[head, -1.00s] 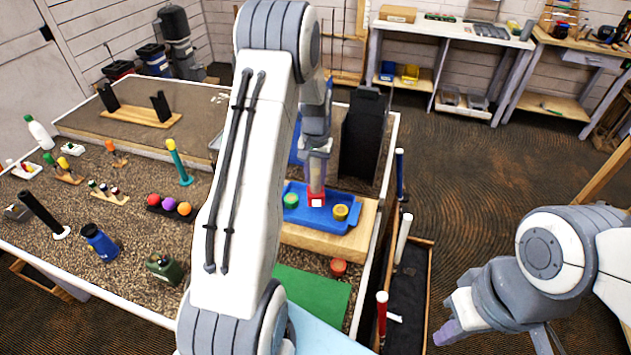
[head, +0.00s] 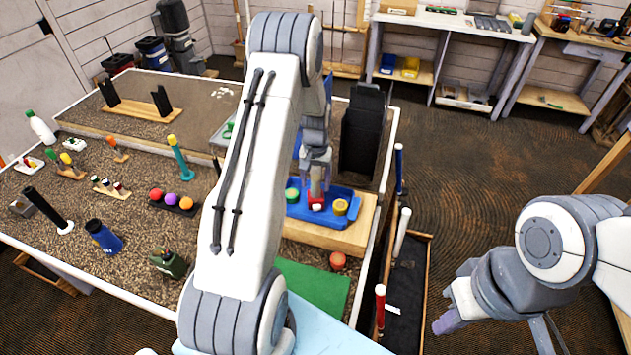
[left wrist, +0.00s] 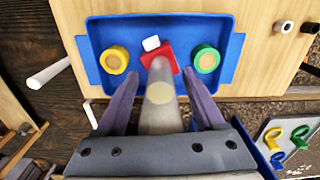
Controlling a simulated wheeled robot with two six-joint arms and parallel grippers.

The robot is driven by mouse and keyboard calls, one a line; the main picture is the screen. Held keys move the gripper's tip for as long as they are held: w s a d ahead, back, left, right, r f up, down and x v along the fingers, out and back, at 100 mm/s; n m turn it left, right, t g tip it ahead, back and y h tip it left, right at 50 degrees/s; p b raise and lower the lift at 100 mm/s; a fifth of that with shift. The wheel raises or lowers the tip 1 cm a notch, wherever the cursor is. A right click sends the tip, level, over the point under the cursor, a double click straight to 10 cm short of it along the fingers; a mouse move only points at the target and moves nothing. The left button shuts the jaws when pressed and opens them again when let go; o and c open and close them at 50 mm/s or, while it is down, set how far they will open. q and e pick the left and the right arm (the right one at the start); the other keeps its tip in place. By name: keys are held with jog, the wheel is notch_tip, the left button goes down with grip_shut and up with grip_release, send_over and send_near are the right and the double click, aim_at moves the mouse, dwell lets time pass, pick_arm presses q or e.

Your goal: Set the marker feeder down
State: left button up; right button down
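The marker feeder, a pale clear tube (left wrist: 160,115) on a red base (left wrist: 158,56), stands in the middle of the blue tray (left wrist: 225,24). Its red base (head: 316,199) also shows in the head view. My left gripper (left wrist: 162,78) points down around the tube. Its two dark fingers stand on either side, with a narrow gap to the tube on each side, so it looks open. In the head view my left gripper (head: 316,172) hides the upper tube. My right gripper (head: 450,318) is away from the bench at the right; its finger gap does not show.
A yellow ring (left wrist: 114,60) and a green ring (left wrist: 206,60) flank the feeder in the tray. The tray sits on a wooden block (head: 325,237). A tall black box (head: 362,135) stands behind it. Upright club shafts line the bench's right side.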

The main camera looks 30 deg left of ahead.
pick_arm(q)
jog(key=shift+r, duration=0.25)
notch_tip(320, 180, up, 10)
jog(key=b, duration=0.4)
jog(key=shift+r, duration=0.95)
jog(key=s+d+r+m, duration=0.25)
jog(key=s+d, duration=0.35)
jog(key=d, duration=0.6)
jog(key=s+d+r+m, duration=0.2)
jog(key=s+d+m, duration=0.25)
jog(key=d, duration=0.65)
jog(key=s+d+m, duration=0.2)
jog(key=s+d, duration=0.1)
jog(key=s, duration=0.6)
jog(key=s+d+m+h, duration=0.1)
jog(key=s+d+m, duration=0.1)
jog(key=s, duration=0.7)
jog(key=shift+s+d+f, duration=0.3)
jog(key=shift+d+f, duration=0.1)
jog(key=shift+d, duration=0.35)
